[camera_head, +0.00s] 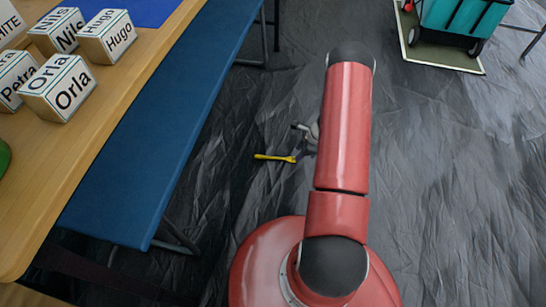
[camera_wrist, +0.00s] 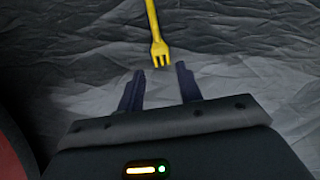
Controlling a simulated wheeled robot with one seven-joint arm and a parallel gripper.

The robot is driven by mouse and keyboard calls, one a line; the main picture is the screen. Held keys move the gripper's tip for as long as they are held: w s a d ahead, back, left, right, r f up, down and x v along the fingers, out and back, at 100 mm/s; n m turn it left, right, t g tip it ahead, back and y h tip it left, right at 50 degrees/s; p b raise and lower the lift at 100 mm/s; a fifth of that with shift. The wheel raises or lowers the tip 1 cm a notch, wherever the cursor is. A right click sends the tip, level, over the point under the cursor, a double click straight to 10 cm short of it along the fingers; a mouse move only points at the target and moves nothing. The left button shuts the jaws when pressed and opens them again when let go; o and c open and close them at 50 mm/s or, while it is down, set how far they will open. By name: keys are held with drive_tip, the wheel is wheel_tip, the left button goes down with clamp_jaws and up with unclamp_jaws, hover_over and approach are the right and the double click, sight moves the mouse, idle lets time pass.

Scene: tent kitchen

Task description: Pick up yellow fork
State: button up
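The yellow fork (camera_head: 275,158) lies on the dark crumpled floor covering, to the left of my red arm and right of the blue bench. In the wrist view the fork (camera_wrist: 155,35) points its tines toward my gripper (camera_wrist: 158,82). The two dark fingers stand apart with nothing between them. The tines are just beyond the gap between the fingertips, and the fork's handle runs out of the top of the picture. In the head view my gripper (camera_head: 303,129) is partly hidden behind my arm, close to the tine end of the fork.
A blue bench (camera_head: 160,130) stands at the left beside a wooden table (camera_head: 125,62) with several name boxes (camera_head: 60,88). A teal wheeled cart (camera_head: 460,18) is at the top right on a mat (camera_head: 440,53). The floor covering (camera_head: 450,170) at the right is clear.

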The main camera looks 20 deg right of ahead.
sight(292, 159)
drive_tip(key=b+x, duration=0.1)
drive_tip(key=x, duration=0.4)
drive_tip(key=c, duration=0.7)
drive_tip(key=shift+d+r, duration=0.1)
drive_tip(key=shift+r, duration=0.05)
